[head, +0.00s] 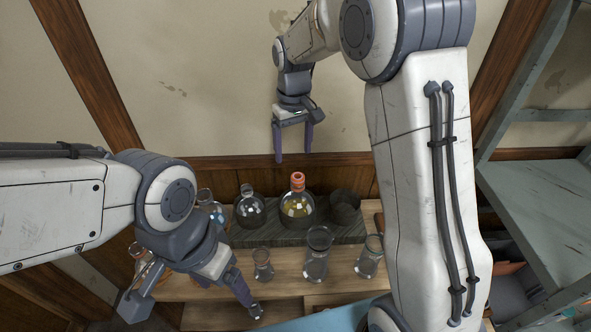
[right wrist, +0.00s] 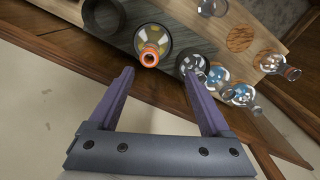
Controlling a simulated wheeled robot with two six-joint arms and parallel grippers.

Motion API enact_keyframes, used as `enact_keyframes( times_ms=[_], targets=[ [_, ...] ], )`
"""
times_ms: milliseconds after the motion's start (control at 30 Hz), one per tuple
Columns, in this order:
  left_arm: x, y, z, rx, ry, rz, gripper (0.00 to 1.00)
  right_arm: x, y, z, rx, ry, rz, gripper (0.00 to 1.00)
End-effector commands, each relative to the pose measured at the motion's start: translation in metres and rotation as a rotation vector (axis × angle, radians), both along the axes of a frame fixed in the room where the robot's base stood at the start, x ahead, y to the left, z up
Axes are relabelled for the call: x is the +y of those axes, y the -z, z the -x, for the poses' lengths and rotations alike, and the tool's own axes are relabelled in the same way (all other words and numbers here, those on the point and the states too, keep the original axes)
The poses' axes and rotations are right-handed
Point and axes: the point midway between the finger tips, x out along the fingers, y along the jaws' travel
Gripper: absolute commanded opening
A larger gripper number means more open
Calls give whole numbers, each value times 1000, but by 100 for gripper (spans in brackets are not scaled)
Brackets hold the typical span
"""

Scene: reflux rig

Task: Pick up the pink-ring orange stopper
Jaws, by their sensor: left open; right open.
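An orange stopper (head: 298,180) with a pinkish ring sits in the neck of a round flask (head: 296,208) holding yellow liquid, on the dark raised shelf. In the right wrist view the stopper (right wrist: 149,58) shows end-on, just beyond and between the fingertips. My right gripper (head: 294,156) is open and empty, behind and above the stopper in the head view; its fingers also show in the right wrist view (right wrist: 158,74).
Glass vessels (head: 317,250) stand on the lower wooden shelf (head: 285,284). A grey-green rack (head: 540,200) is at right.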

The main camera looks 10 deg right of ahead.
Motion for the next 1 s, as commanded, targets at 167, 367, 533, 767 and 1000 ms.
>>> enact_keyframes(
  times_ms=[167,367,533,767,1000],
  targets=[
    [0,-8,0,0,0,0,82,-20,8,-19,7,32,7,82],
    [0,-16,0,0,-1,0,82,-19,39,-19,9,31,7,82],
    [0,-19,0,0,-1,0,82,-18,55,-20,5,30,6,82],
    [0,-40,0,0,1,0,82,-15,80,-17,9,29,7,82],
    [0,-45,0,0,3,0,82,-15,107,-18,4,30,6,82]
  ],
)
